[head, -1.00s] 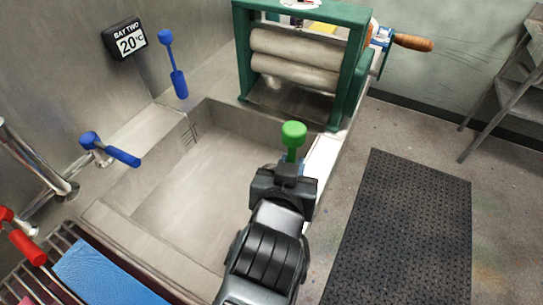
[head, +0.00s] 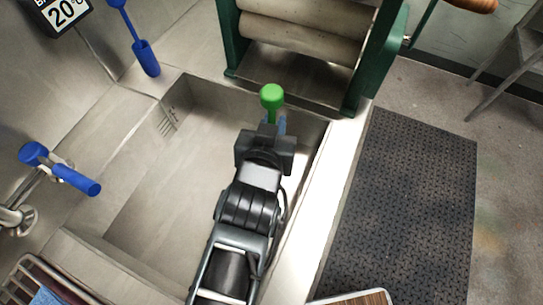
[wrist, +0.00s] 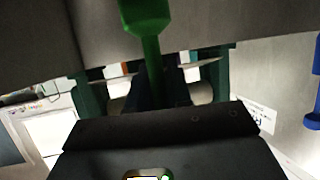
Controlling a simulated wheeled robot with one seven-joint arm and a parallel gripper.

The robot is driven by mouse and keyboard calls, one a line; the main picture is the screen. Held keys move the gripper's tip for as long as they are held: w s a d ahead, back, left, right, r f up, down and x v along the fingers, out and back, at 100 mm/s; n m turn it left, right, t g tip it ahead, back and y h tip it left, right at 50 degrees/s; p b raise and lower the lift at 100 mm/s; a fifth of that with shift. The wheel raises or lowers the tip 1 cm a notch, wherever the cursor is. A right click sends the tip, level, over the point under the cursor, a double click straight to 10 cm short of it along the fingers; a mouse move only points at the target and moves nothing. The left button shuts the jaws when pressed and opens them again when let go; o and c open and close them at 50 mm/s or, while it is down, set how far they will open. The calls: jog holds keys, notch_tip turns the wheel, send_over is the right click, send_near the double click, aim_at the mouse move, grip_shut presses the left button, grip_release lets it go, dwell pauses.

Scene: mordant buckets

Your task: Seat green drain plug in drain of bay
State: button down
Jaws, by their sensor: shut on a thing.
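The green drain plug (head: 271,98) has a round knob on a thin stem and is held in my gripper (head: 272,127). The gripper is shut on the stem, above the far right part of the bay's steel basin (head: 160,200). In the wrist view the green plug (wrist: 147,25) stands out from between the dark fingers (wrist: 165,88). No drain opening shows; my arm hides part of the basin floor.
A green-framed roller wringer (head: 305,45) stands beyond the basin. A blue-handled tap (head: 60,170) and a blue tool (head: 146,58) are at the left. The basin's right rim (head: 318,215) lies close to my arm. A black mat (head: 405,210) covers the floor at right.

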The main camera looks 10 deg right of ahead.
notch_tip(320, 180, down, 8)
jog(key=shift+f, duration=0.15)
dwell(0.3)
jog(key=shift+f, duration=0.15)
jog(key=c, duration=1.1)
grip_release()
jog(key=shift+o, duration=0.2)
jog(key=shift+r+p, duration=0.2)
jog(key=shift+p, duration=0.1)
jog(key=shift+s+a, duration=0.2)
jog(key=shift+s, duration=0.2)
jog(key=b+v, duration=0.1)
jog(key=v, duration=0.5)
jog(key=shift+s+r, duration=0.3)
